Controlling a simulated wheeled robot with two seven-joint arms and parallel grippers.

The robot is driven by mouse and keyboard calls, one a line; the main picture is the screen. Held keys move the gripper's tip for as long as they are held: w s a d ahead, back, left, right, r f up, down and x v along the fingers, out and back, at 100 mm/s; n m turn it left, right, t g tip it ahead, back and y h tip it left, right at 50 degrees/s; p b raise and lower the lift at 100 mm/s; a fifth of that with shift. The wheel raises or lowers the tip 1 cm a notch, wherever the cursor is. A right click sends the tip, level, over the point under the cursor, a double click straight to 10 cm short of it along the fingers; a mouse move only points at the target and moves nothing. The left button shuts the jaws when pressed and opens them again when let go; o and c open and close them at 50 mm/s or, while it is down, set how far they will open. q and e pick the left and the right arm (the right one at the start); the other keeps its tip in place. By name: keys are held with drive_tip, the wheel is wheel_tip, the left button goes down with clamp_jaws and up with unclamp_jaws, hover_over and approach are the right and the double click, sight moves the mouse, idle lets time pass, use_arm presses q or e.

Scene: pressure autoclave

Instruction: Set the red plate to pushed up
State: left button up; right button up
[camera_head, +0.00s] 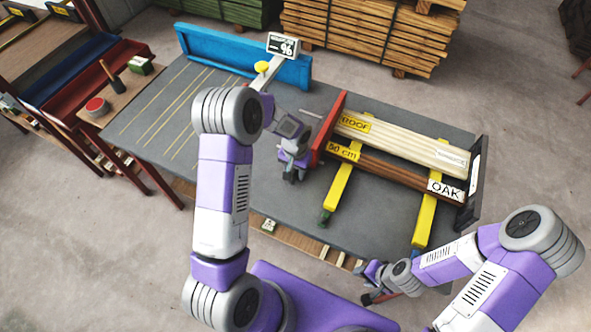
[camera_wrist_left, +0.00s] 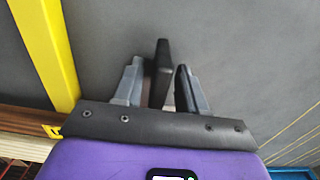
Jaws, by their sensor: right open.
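The red plate (camera_head: 333,128) stands upright at the left end of the wooden boards on the grey bench, and a thin rod sticks out of it to the left. My left gripper (camera_head: 290,174) points down just left of the plate, low over the bench. In the left wrist view its two grey fingers (camera_wrist_left: 159,80) stand apart with a dark upright bar (camera_wrist_left: 161,55) between them. Small gaps show beside the bar, so no firm hold is visible. My right gripper (camera_head: 372,284) is open near the bench's front right edge, away from the plate.
Two boards, a pale one (camera_head: 405,143) and a brown one labelled OAK (camera_head: 400,179), lie across yellow rails (camera_head: 338,193). A black end plate (camera_head: 474,172) stands at their right. A blue fence (camera_head: 232,50) is at the back. The bench's left side is clear.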

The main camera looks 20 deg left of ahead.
use_arm(q)
wheel_tip(320, 180, up, 8)
drive_tip(key=shift+f+p, duration=0.25)
drive_tip(key=shift+p, duration=0.15)
use_arm(e)
drive_tip(key=shift+r, duration=0.35)
